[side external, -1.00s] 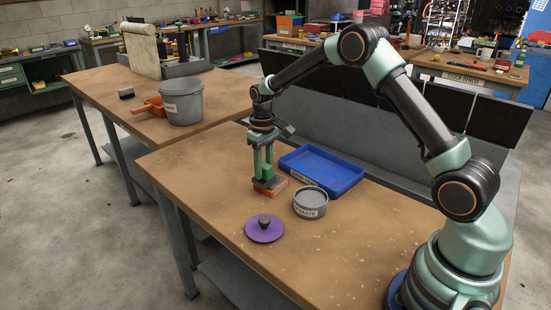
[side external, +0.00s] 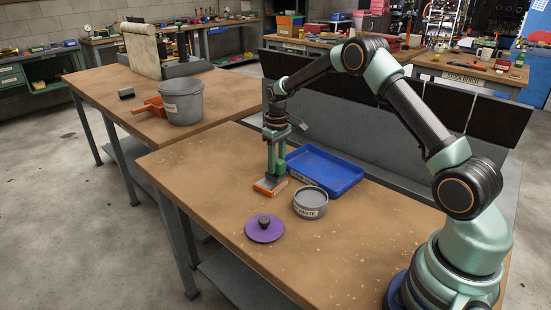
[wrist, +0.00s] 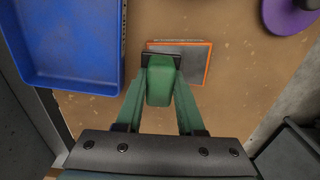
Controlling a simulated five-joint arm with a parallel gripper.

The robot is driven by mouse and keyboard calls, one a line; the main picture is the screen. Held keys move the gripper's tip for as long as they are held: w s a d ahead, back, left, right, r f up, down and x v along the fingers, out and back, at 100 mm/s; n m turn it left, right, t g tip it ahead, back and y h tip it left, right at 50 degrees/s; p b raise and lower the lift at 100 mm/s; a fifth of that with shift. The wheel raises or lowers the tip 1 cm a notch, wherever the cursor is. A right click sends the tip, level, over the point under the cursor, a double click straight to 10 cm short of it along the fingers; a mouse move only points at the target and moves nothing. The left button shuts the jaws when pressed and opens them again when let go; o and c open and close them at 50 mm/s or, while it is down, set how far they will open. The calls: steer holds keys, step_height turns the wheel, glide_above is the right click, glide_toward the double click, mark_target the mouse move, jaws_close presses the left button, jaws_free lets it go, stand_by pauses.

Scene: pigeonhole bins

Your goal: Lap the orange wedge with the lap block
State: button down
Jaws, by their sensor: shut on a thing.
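The orange wedge (side external: 268,190) lies on the bench in front of the blue tray, with a pale label on its near side. In the wrist view the wedge (wrist: 196,53) shows a grey top inside an orange border. My gripper (side external: 276,165) is above it, fingers pointing down. It is shut on the lap block (wrist: 160,86), which has a green grip and a dark lower edge. The block is over the wedge's left and middle part in the wrist view and looks to be on its top; contact is hard to tell. The fingers partly hide the block in the side view.
The blue tray (side external: 347,183) is close behind and right of the wedge. A round grey labelled dish (side external: 311,211) and a purple disc with a dark knob (side external: 257,234) stand nearer the front. The bench left of the wedge is clear. A grey bucket (side external: 182,112) is on the other bench.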

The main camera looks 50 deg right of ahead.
steer(key=shift+s+a, duration=0.15)
steer(key=shift+a, duration=1.45)
steer(key=shift+s+a, duration=0.15)
steer(key=shift+a, duration=1.4)
step_height(320, 180, up, 8)
steer(key=shift+r, duration=0.15)
steer(key=shift+d, duration=0.1)
